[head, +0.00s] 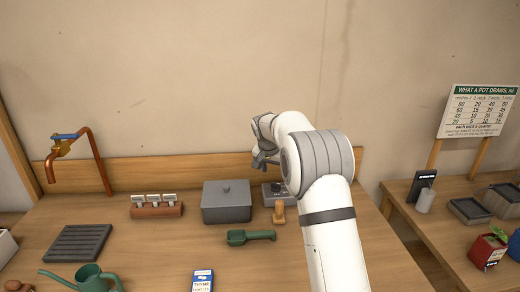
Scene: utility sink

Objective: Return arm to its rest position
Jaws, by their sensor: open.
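My white arm (333,235) rises from the bottom of the head view and bends over at the grey elbow. My gripper (260,163) hangs at its far end, left of the elbow, and is partly hidden by the arm. It is open, and I see nothing held in it. It appears above or behind a grey unit with a knob (273,190), beside the grey lidded box (227,202). The exact gap between them is unclear.
On the wooden counter are a green scoop (250,237), a small wooden piece (279,212), a rack with labels (157,207), a slatted tray (78,243), a green watering can (85,279) and a thyme packet (203,280). A copper tap (60,148) stands left. A side table with trays (468,210) stands right.

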